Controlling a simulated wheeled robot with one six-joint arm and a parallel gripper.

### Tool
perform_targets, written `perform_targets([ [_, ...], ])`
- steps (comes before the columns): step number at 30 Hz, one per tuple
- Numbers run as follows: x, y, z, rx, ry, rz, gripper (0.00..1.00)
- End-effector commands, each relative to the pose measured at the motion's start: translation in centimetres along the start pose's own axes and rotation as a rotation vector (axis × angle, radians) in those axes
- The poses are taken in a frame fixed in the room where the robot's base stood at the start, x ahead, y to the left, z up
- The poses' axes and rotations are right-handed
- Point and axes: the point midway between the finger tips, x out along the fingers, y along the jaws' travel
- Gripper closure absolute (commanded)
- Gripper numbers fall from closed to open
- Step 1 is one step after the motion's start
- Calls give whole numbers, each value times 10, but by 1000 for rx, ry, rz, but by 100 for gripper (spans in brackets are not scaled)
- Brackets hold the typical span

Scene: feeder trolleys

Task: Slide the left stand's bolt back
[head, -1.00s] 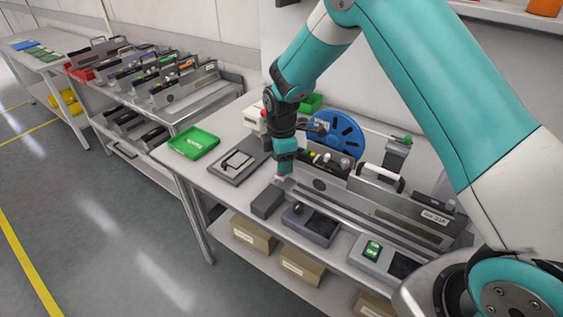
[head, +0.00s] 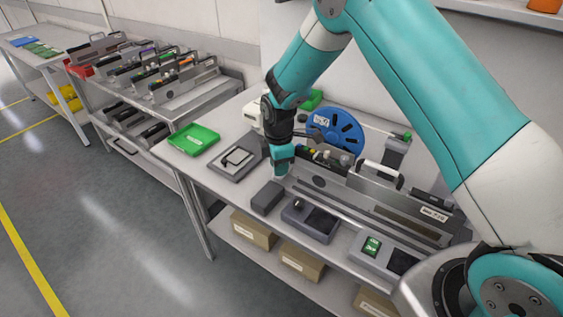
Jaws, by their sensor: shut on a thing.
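My gripper (head: 280,172) points down at the left end of a long grey feeder (head: 370,200) on the workbench. It is shut on a small part there, which looks to be the left stand's bolt. The fingers hide most of it, so I cannot tell how far along its travel it is. A dark grey block (head: 267,198) sits just in front and to the left of the fingertips. A dark unit with a black knob (head: 311,220) stands in front of the feeder.
A blue reel (head: 335,130) stands behind my gripper. A green tray (head: 194,139) and a flat grey device (head: 238,160) lie to the left. A unit with a green patch (head: 385,255) sits front right. Cardboard boxes (head: 254,230) fill the shelf below.

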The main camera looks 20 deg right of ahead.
Motion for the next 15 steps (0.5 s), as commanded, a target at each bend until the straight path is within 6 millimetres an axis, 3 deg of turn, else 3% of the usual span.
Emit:
perform_targets([
  [9, 0, -47, -60, -7, 1, 0, 100],
  [15, -1, -56, -70, -3, 2, 0, 100],
])
